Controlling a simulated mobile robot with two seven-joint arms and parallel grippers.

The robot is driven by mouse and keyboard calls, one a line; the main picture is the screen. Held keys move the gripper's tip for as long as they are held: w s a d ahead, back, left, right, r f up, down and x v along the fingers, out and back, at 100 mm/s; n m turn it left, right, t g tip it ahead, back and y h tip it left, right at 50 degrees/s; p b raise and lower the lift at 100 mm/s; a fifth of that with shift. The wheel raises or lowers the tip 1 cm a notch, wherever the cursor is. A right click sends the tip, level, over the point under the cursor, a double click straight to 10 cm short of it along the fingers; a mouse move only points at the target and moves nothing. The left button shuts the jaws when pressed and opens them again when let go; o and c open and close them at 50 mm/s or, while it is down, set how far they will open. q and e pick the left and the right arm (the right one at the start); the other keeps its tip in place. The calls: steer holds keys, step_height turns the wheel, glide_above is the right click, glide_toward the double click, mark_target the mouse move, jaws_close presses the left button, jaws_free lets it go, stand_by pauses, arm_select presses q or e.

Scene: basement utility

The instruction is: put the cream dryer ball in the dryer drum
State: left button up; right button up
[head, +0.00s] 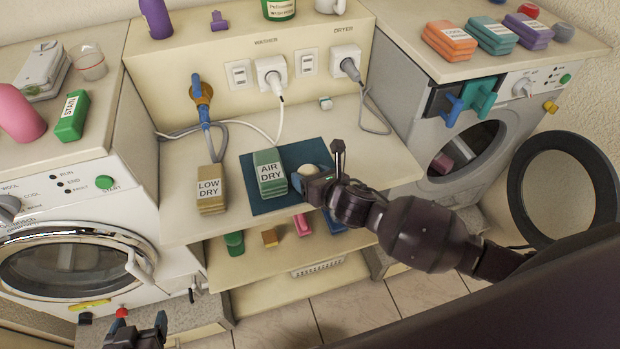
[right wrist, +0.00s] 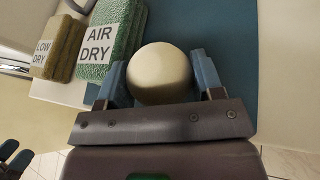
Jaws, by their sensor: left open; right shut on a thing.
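The cream dryer ball (head: 309,169) is between the fingers of my right gripper (head: 318,180), over the blue mat (head: 262,207) on the middle bench. In the right wrist view the ball (right wrist: 160,74) sits between the two blue fingers (right wrist: 160,85), which are shut on it. I cannot tell whether it still touches the mat. The dryer drum (head: 466,150) is at the right, its round door (head: 519,190) swung open; some pinkish and pale things show inside. My left gripper (head: 138,335) is open and empty at the bottom left, in front of the washer.
The green AIR DRY stack (head: 270,172) and tan LOW DRY stack (head: 210,190) stand left of the ball. Cables (head: 372,115) hang from the wall sockets behind. The open dryer door stands out at the right. A lower shelf (head: 262,262) holds small coloured things.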

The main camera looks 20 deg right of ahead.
steer(key=shift+f, duration=0.25)
steer(key=shift+f, duration=0.15)
steer(key=o, duration=0.6)
steer(key=shift+o, duration=0.2)
steer(key=v, duration=1.2)
steer(key=s+d+f+m+h, duration=0.1)
steer(key=s+f+m, duration=0.1)
steer(key=m, duration=0.8)
steer(key=s+d+f+m+h, duration=0.1)
steer(key=s+d+f+m, duration=0.1)
steer(key=m, duration=0.9)
steer(key=shift+d+f+p, duration=0.2)
steer(key=shift+f+p, duration=0.1)
steer(key=shift+f, duration=0.3)
steer(key=s+d+f+m+h, duration=0.1)
steer(key=s+d+m, duration=0.1)
steer(key=m, duration=0.3)
steer(key=s+d+f+m+h, duration=0.1)
steer(key=s+d+f+m, duration=0.1)
steer(key=m, duration=0.3)
steer(key=s+d+f+m+g, duration=0.1)
steer(key=s+d+f+m, duration=0.1)
steer(key=m, duration=0.3)
steer(key=shift+s+d+m+h, duration=0.2)
steer(key=shift+s+m+h, duration=0.15)
steer(key=shift+s, duration=0.2)
steer(key=shift+c, duration=0.3)
